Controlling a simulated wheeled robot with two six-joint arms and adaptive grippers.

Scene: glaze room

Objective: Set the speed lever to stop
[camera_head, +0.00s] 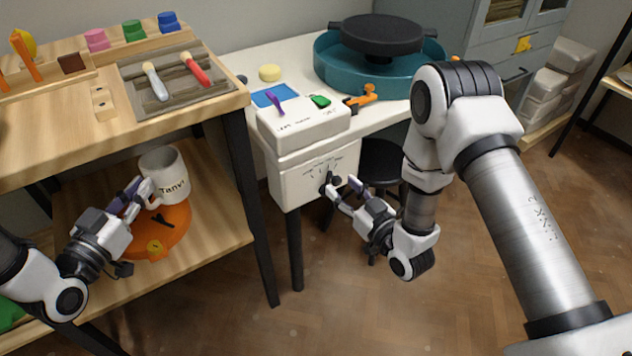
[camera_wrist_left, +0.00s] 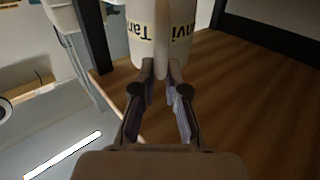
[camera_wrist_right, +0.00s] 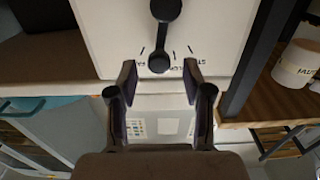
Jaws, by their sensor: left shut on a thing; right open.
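The speed lever is a black arm with a round knob (camera_wrist_right: 159,62) on the front of a white control box (camera_head: 290,183). In the right wrist view it runs from its pivot toward my gripper, with small printed marks around the knob. My right gripper (camera_head: 342,187) is open at the box front; in its wrist view its fingertips (camera_wrist_right: 160,75) are on either side of the knob, with gaps. My left gripper (camera_head: 140,190) is shut on the handle (camera_wrist_left: 160,40) of a white mug (camera_head: 165,172) marked "Tanvi", above the lower shelf.
The white table (camera_head: 300,60) carries a teal wheel basin (camera_head: 335,72), a yellow sponge and small tools. A wooden workbench (camera_head: 60,140) is at left, with an orange disc (camera_head: 178,228) on its lower shelf. A black stool (camera_head: 382,160) stands behind my right gripper. The floor in front is clear.

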